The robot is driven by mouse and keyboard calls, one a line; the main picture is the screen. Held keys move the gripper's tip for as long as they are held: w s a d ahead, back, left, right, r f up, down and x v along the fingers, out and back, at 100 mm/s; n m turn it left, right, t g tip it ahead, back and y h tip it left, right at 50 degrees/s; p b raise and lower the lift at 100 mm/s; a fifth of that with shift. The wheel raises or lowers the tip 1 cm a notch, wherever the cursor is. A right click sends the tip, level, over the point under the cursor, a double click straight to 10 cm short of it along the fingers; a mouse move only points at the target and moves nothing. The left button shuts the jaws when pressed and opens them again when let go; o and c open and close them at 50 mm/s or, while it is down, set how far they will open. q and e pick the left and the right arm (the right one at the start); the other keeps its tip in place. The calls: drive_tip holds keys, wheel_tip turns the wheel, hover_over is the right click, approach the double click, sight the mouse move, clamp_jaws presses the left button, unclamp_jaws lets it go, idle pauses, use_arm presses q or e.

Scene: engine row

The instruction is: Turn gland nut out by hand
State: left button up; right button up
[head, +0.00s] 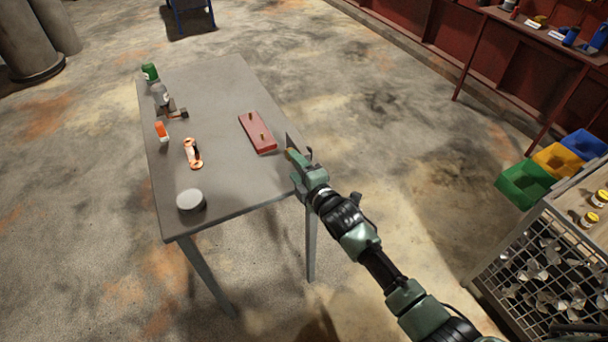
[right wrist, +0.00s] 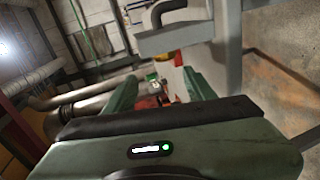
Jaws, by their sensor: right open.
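I cannot pick out the gland nut for certain. A copper-coloured fitting (head: 193,154) with a dark part at its middle lies on the left part of the grey table (head: 222,112). A red block (head: 257,132) with two small brass-coloured pegs standing on it lies near the table's right edge. My right gripper (head: 298,154) is at the table's right edge, just right of the red block and apart from the copper fitting. Its fingers (right wrist: 160,92) are spread in the right wrist view, with small, blurred red and green things visible beyond them. My left gripper is not in view.
A green-capped container (head: 150,72), a clear bottle (head: 160,94), a hammer-like tool (head: 178,114), an orange-and-white item (head: 162,131) and a grey round tin (head: 190,200) line the table's left side. The table's middle is clear. Coloured bins (head: 553,160) stand at right.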

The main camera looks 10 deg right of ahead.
sight(287, 156)
drive_tip(key=shift+w+d+f+n+h, duration=0.3)
drive_tip(key=shift+d+f+h, duration=0.1)
drive_tip(key=shift+f, duration=0.05)
drive_tip(key=x, duration=0.3)
drive_tip(key=shift+w+a, duration=0.2)
drive_tip(key=shift+a, duration=0.05)
drive_tip(key=x, duration=0.3)
drive_tip(key=shift+d+f, duration=0.1)
drive_tip(key=shift+w+a+f, duration=0.15)
drive_tip(key=shift+w+a, duration=0.05)
drive_tip(key=shift+w, duration=0.25)
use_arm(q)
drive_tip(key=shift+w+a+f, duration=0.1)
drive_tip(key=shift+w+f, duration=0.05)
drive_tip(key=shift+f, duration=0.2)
use_arm(e)
drive_tip(key=shift+w, duration=0.15)
